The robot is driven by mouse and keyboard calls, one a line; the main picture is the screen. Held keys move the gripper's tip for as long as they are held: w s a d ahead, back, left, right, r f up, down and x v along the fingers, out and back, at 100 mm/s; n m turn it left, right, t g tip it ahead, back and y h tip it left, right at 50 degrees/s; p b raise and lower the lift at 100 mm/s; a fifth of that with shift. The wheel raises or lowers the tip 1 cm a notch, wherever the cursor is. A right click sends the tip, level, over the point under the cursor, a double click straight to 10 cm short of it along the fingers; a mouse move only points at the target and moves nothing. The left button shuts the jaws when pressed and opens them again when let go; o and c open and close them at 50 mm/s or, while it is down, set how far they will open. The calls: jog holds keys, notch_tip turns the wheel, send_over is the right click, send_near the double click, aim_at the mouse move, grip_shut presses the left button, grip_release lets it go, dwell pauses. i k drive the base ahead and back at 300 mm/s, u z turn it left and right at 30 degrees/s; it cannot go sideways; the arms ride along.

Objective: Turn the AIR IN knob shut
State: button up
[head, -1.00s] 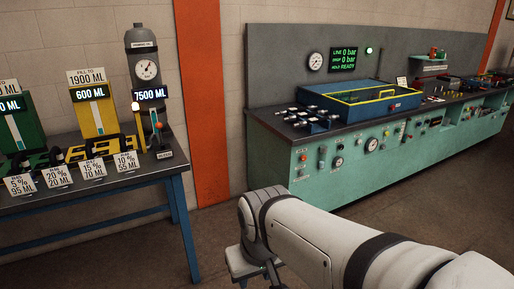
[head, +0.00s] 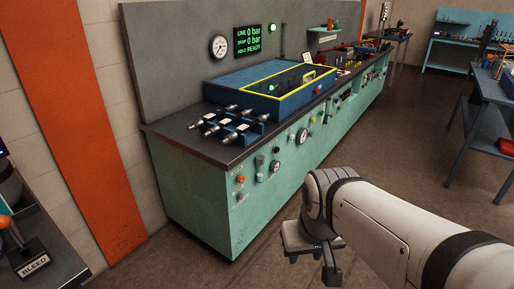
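The teal bench (head: 195,205) stands left of centre, with small knobs and gauges on its front panel. An orange-red knob (head: 240,180) sits near the panel's left end, with a white piece below it. The panel labels are too small to read, so I cannot tell which knob is AIR IN. My gripper (head: 312,258) hangs over the floor in front of the bench, apart from the panel. It points down and away, and its finger opening is not clear. I see nothing held in it.
A blue tray with a yellow rim (head: 262,102) and a rack of hose fittings (head: 226,124) sit on the benchtop. A display (head: 247,40) reads 0 bar and READY. A BLEED sign (head: 33,265) is at lower left. Another table (head: 485,120) stands right; floor between is clear.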

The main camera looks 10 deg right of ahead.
aim_at(240, 179)
jog(key=z, duration=0.35)
jog(key=i, duration=0.6)
jog(key=z, duration=0.25)
jog(key=k, duration=0.8)
jog(key=z, duration=0.15)
jog(key=i, duration=0.8)
jog(key=u, duration=0.05)
